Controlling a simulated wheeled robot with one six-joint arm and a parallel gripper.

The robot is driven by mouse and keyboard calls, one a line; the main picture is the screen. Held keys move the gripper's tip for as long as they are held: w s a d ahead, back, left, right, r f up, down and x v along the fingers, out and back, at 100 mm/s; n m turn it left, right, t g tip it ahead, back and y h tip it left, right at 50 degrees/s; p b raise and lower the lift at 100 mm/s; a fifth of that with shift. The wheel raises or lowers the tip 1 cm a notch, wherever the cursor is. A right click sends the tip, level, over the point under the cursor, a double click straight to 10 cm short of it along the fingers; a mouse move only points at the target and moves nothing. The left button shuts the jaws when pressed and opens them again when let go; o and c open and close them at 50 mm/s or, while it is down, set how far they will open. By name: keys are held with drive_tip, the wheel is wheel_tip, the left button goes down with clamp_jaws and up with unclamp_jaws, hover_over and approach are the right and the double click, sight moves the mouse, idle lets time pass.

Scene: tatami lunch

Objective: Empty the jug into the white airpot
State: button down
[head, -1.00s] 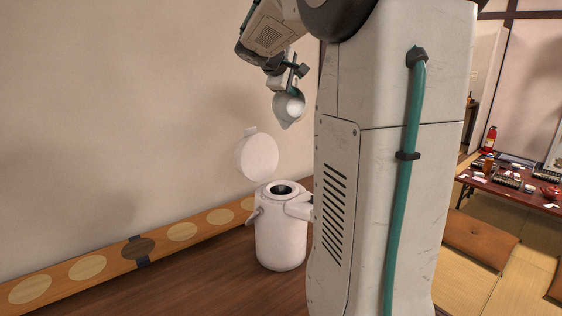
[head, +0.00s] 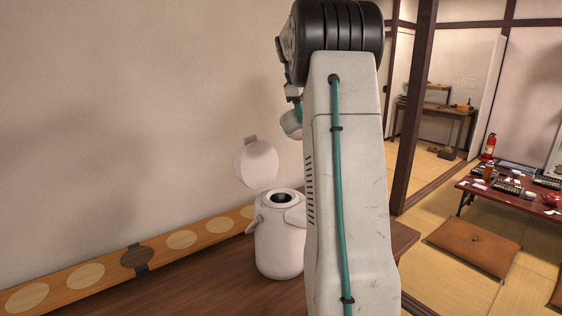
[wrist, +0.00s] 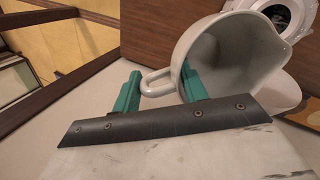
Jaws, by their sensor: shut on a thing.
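The white airpot (head: 280,245) stands upright on the wooden counter in the head view, its round lid (head: 256,163) swung up and its dark mouth open. In the wrist view the airpot (wrist: 299,22) shows at the top right, beyond the jug's rim. The pale grey jug (wrist: 228,62) is tilted, and I see into its bare-looking interior; no liquid is visible. My gripper (wrist: 159,82) is shut on the jug's handle, with green fingers on either side. In the head view the jug (head: 291,123) hangs above the airpot, apart from it, partly hidden by my arm.
The wooden counter (head: 215,292) runs along a plain wall. A board with round inlays (head: 90,272) lies at the wall's foot.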

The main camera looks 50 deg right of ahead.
drive_tip(key=w+d+f+g+y+b, duration=0.1)
drive_tip(key=d+f+y+b, duration=0.2)
drive_tip(key=d+f+y, duration=0.3)
drive_tip(key=shift+w+f+b, duration=0.2)
drive_tip(key=shift+f+b, duration=0.1)
drive_tip(key=shift+f, duration=0.3)
idle(0.6)
